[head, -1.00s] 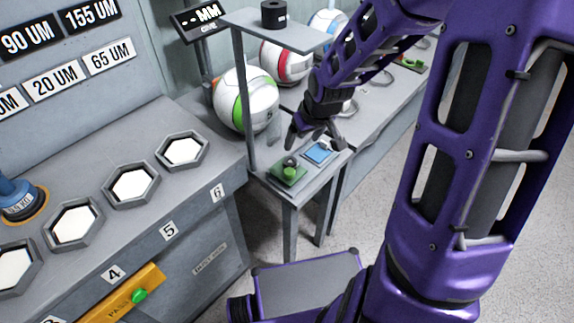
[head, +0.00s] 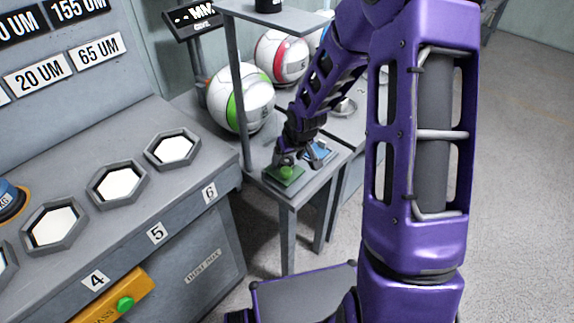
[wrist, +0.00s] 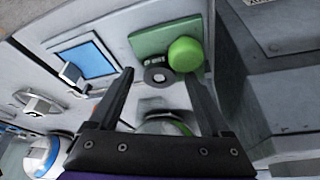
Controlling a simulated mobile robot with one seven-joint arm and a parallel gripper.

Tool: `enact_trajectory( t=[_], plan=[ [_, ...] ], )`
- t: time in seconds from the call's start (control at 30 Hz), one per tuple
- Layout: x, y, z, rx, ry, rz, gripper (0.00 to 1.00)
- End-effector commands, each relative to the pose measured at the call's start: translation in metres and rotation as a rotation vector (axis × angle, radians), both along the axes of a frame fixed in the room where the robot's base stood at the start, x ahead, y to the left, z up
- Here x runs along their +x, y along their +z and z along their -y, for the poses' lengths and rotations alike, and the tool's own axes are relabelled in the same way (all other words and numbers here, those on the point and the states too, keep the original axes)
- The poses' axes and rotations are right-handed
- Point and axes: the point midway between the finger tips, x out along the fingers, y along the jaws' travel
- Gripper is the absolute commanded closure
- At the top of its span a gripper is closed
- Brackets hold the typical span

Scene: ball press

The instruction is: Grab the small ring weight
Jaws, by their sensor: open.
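The small ring weight shows in the wrist view as a dark grey ring with a light centre (wrist: 150,76). It is by the edge of a green pad (wrist: 148,42), next to a round green knob (wrist: 187,54). My gripper (wrist: 159,76) is open and empty, and the ring appears between its two fingertips in that view. In the head view my gripper (head: 302,159) points down over the small stand, close above the green pad (head: 284,178). The ring is hidden behind the fingers there. I cannot tell how far the fingertips are above the ring.
A blue pad (head: 317,154) lies beside the green pad on the stand (head: 292,196). A grey post (head: 241,100) holds a shelf (head: 272,14) above, with a black weight (head: 268,5). Balls (head: 243,97) sit behind. A bench with hexagonal recesses (head: 172,149) stands left.

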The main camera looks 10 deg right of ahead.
Motion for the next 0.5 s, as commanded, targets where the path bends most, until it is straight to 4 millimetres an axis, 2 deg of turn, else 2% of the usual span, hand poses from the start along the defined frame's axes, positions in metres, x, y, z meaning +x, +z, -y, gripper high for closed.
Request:
enact_trajectory(
  t=[0.23, 0.5],
  plan=[
    [0.0008, -0.0009, 0.0001, -0.001, 0.0, 0.001, 0.18],
    [0.0007, -0.0008, 0.0, 0.001, -0.001, 0.001, 0.67]
  ],
)
